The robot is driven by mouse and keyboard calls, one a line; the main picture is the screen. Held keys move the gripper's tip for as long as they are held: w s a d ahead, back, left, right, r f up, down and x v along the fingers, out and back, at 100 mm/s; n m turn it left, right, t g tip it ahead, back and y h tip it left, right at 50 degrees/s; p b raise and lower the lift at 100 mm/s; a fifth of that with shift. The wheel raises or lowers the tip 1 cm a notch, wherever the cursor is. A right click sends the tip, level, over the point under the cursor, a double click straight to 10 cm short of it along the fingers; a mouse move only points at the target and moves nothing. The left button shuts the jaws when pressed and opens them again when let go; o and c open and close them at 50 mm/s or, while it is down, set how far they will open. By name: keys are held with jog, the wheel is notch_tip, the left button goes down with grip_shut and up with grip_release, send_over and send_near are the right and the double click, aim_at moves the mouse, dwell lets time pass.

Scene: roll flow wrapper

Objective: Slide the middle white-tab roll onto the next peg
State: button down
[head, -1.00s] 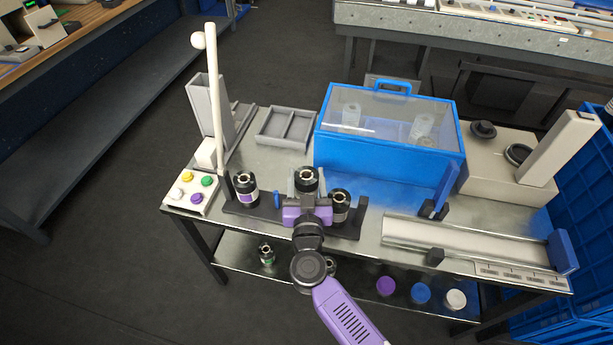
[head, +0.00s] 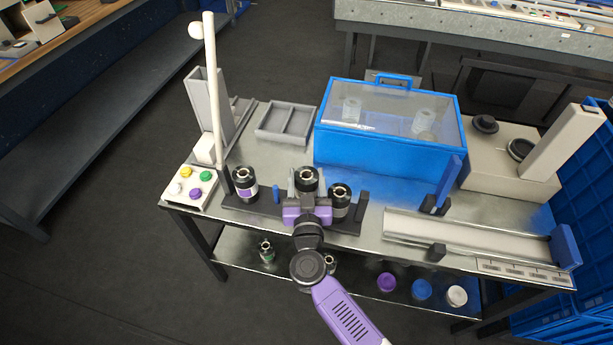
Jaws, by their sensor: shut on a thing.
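The middle roll (head: 306,180) is a black-ended cylinder with a metal core. It stands upright between two similar rolls on a dark rack (head: 264,207) at the front of the table. My gripper (head: 307,197) reaches it from the front and is shut on it. The fingers and the purple gripper body hide its lower part, so its tab, any peg under it and its contact with the rack cannot be seen. The left roll (head: 245,184) has a purple and white label. The right roll (head: 340,197) stands close beside my gripper.
A blue box with a clear lid (head: 388,110) stands behind the rolls. A tall white post (head: 212,90) and a button box (head: 190,186) are at the left. A grey divided tray (head: 286,123) lies behind. A metal channel (head: 470,236) runs along the right.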

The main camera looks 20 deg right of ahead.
jog(key=shift+f+b, duration=0.3)
jog(key=shift+f, duration=0.25)
jog(key=shift+c, duration=2.1)
grip_release()
jog(key=shift+f, duration=0.1)
jog(key=shift+s, duration=0.1)
jog(key=p+v, duration=0.1)
jog(key=v, duration=0.6)
jog(key=shift+s+a, duration=0.15)
jog(key=shift+s, duration=0.15)
